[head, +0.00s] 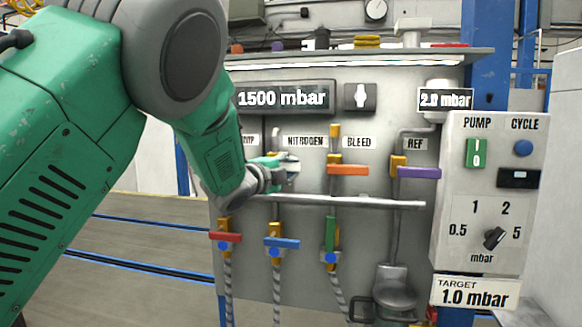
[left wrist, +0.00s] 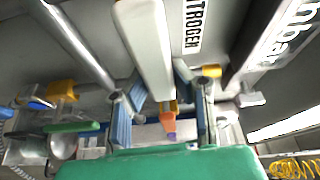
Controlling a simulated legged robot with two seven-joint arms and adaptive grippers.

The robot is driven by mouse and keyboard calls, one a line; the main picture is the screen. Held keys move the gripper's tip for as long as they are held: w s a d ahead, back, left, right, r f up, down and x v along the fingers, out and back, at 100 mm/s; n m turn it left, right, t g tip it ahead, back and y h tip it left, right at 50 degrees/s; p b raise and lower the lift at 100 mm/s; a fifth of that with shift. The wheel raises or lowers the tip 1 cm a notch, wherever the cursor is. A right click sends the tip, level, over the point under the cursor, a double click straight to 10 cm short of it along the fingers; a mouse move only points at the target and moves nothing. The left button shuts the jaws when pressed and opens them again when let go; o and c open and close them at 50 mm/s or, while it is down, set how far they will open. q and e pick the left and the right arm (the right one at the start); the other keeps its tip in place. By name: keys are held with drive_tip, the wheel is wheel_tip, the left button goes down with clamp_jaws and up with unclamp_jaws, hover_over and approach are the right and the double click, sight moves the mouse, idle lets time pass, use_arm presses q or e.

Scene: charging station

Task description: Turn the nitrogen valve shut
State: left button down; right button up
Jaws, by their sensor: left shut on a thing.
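The NITROGEN label (head: 303,141) is on the grey panel, above my left gripper (head: 288,172). In the left wrist view a long off-white lever (left wrist: 146,45) runs in between the two blue fingers of my left gripper (left wrist: 168,105), beside the NITROGEN lettering. The gripper is shut on this nitrogen valve lever. In the head view the gripper and wrist hide most of that valve, so its angle on the pipe is hard to tell. My right gripper is in neither view.
Right of the gripper are the orange bleed lever (head: 348,170) and purple REF lever (head: 419,173). A horizontal pipe (head: 350,201) runs just below. Red (head: 225,237), blue (head: 282,243) and green (head: 330,235) levers sit lower. The pressure display (head: 284,98) reads 1500 mbar.

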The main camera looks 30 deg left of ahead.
use_arm(q)
drive_tip(key=shift+f+m, duration=0.4)
drive_tip(key=shift+f, duration=0.15)
drive_tip(key=c, duration=1.4)
unclamp_jaws()
drive_tip(key=shift+o, duration=0.2)
drive_tip(key=shift+r, duration=0.2)
drive_tip(key=shift+s, duration=0.1)
drive_tip(key=shift+s, duration=0.3)
drive_tip(key=s+a, duration=0.1)
drive_tip(key=s, duration=1)
drive_tip(key=shift+a, duration=0.4)
